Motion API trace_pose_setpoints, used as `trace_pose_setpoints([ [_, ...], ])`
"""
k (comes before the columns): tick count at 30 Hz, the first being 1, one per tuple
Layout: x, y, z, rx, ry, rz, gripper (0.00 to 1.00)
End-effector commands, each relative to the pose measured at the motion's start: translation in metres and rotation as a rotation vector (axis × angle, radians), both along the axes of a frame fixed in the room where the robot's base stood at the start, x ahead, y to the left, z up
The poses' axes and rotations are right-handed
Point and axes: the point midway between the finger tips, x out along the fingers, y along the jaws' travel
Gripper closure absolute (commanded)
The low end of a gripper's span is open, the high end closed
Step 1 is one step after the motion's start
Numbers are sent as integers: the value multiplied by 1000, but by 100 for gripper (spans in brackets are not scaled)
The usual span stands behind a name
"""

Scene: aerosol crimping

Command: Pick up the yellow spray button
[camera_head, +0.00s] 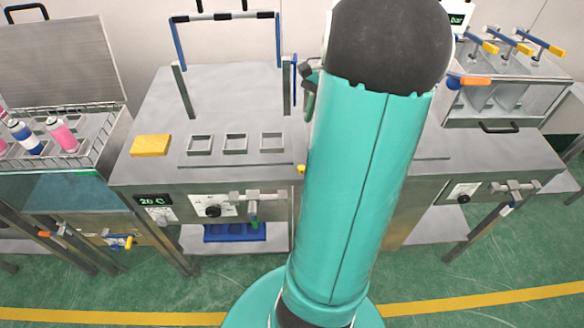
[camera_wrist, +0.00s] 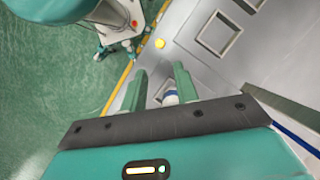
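A small round yellow piece, which looks like the spray button (camera_head: 301,169), sits by the front edge of the middle steel table, partly hidden by my arm in the head view. In the wrist view the yellow button (camera_wrist: 160,43) lies on the grey surface beyond my fingertips, apart from them. My gripper (camera_wrist: 159,70) has its two teal fingers spread, with the button outside the gap. In the head view my arm hides most of the gripper.
The middle table (camera_head: 225,90) has three square frames (camera_head: 235,143) and a yellow block (camera_head: 151,145). A wire basket (camera_head: 95,150) with pink and blue cans stands at left. A blue rack (camera_head: 234,232) sits below. A steel bath (camera_head: 505,95) with colored handles is at right.

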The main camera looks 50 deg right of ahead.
Motion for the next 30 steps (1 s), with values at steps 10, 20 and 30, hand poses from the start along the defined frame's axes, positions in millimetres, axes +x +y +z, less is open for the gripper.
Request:
trace_pose_setpoints([
  [10, -7, 3, -27, 15, 4, -19, 70],
  [20, -6, 23, -78, 12, 2, -17, 70],
  [30, -7, 34, -115, 14, 3, -19, 70],
])
